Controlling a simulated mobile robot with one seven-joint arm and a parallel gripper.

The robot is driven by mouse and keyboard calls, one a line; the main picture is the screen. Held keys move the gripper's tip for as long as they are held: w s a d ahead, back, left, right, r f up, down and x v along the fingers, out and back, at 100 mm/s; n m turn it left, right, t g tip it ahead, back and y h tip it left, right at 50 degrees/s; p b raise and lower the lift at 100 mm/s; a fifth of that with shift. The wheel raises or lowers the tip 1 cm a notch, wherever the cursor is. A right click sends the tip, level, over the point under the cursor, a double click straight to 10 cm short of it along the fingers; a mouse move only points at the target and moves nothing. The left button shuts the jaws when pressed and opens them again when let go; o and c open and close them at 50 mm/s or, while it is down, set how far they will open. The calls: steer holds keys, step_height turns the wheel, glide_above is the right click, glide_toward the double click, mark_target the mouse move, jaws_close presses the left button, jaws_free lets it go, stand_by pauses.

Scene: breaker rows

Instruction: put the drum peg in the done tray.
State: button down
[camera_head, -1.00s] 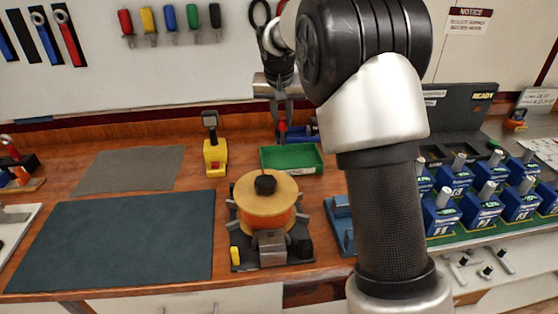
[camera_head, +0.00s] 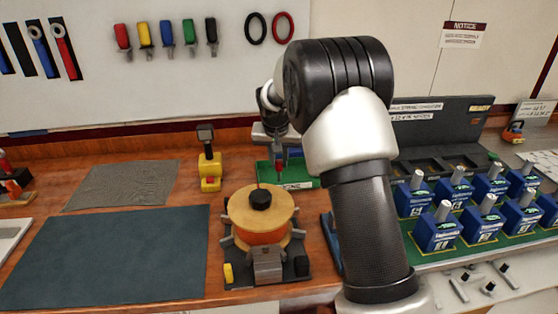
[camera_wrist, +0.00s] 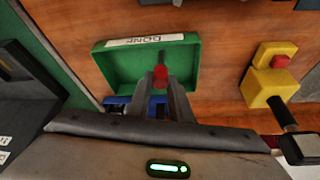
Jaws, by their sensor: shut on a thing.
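The drum peg (camera_wrist: 161,76) is red with a grey shaft and is held between my fingertips in the wrist view. The head view shows its red part (camera_head: 280,154) small, at the tray. The done tray (camera_wrist: 101,68) is green with a white label reading DONE. It also shows in the head view (camera_head: 305,184), partly hidden by my arm. My gripper (camera_wrist: 163,86) is shut on the peg, which overlaps the tray's inside in the wrist view. I cannot tell whether the peg touches the tray floor. My gripper also shows in the head view (camera_head: 279,146).
A cable drum (camera_head: 262,218) on a dark stand is in front of the tray. Blue breakers (camera_head: 437,232) stand in rows at right. A blue thing (camera_wrist: 116,103) lies beside the tray. Mats at left are clear.

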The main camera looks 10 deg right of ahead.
steer(key=shift+f, duration=0.15)
steer(key=c, duration=1.6)
jaws_free()
